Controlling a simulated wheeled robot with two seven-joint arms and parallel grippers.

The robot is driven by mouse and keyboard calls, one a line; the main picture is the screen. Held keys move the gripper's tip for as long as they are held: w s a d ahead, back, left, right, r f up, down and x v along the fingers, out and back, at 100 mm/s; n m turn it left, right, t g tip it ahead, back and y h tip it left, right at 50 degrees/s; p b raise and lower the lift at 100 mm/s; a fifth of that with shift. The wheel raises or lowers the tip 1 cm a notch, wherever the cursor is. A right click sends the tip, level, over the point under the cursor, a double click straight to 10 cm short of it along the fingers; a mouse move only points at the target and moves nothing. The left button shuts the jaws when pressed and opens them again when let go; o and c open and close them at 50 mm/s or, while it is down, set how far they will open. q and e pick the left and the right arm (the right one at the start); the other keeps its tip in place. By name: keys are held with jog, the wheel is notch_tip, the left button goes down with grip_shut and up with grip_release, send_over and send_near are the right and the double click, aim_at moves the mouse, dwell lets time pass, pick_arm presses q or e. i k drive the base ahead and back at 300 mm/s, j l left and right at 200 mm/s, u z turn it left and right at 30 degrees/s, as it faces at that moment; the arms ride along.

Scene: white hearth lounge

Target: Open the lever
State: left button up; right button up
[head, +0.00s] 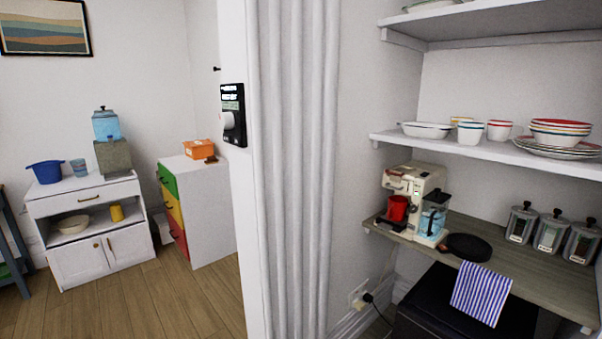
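No lever can be picked out with certainty. A cream coffee machine (425,180) stands on the wooden shelf at the right; whether it carries a lever is too small to tell. A red mug (397,208) sits in its front, and a clear container with blue contents (433,217) is at its right side. A black wall panel (233,105) with a round white knob (229,121) is fixed to the wall end left of centre. Neither of my grippers is in view.
A black pan (468,247) and several lidded jars (551,232) share the wooden shelf (530,265). A dark cabinet (425,310) with a striped cloth (482,293) is below. A white cabinet (118,250) and a coloured drawer unit (211,220) stand left; wooden floor (165,300) is open there.

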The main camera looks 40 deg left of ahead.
aim_at(399, 175)
jog(key=u, duration=0.75)
